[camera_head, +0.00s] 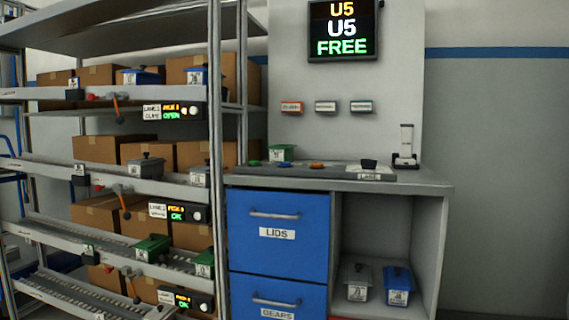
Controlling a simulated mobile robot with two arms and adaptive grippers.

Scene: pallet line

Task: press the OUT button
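No button reads clearly as OUT, as the small lettering is too blurred. A grey console strip (300,173) on the workbench carries a green button (255,163), a blue one (284,165) and an orange one (317,165). The shelf lane panels (172,112) each have a lit display and a round pale knob or button at the right end. The wall screen (343,30) reads "U5", "U5", "FREE". Neither of my grippers shows in the head view.
Blue drawers (278,215) marked LIDS and GEARS sit below. A grey bin (357,279) and a blue bin (398,285) stand in the cubby. Shelves (95,167) hold cartons and bins.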

